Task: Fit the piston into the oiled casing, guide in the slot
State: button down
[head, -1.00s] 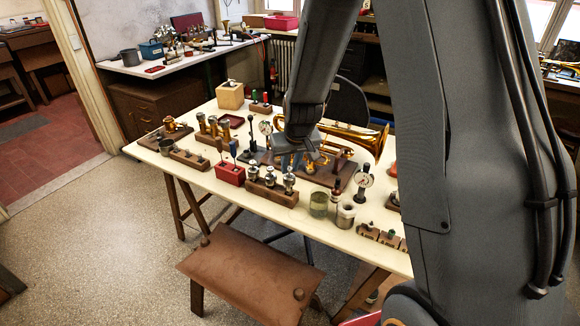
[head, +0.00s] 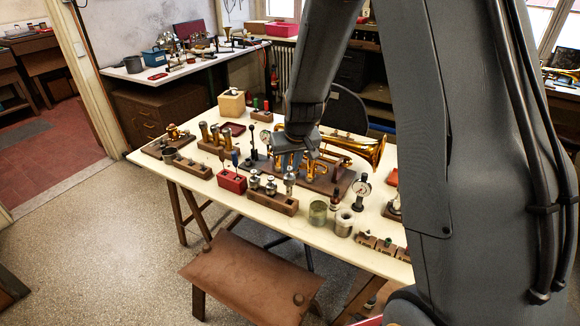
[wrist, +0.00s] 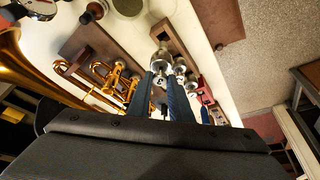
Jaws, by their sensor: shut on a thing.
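My gripper (head: 289,164) is shut on a silver piston (head: 290,182), the rightmost of three at a long wooden block (head: 284,207). The held piston stands upright and a little higher than its neighbours. I cannot tell whether its lower end is clear of the block. In the wrist view my gripper (wrist: 162,84) reaches down to the piston's silver top (wrist: 160,62). The brass horn (head: 370,150) lies on a dark wooden board behind the block, and its valve casings (head: 312,166) are partly hidden by my gripper. The guide and slot are too small to make out.
A glass jar (head: 318,212), a metal cup (head: 345,223) and a dial gauge (head: 361,189) stand right of the block. A red box (head: 231,181) and more wooden blocks are left. The front strip of the cream tabletop (head: 290,224) is clear. A brown bench (head: 245,278) stands in front.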

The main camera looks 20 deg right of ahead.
jog(key=shift+r+p, duration=1.2)
jog(key=shift+r, duration=0.5)
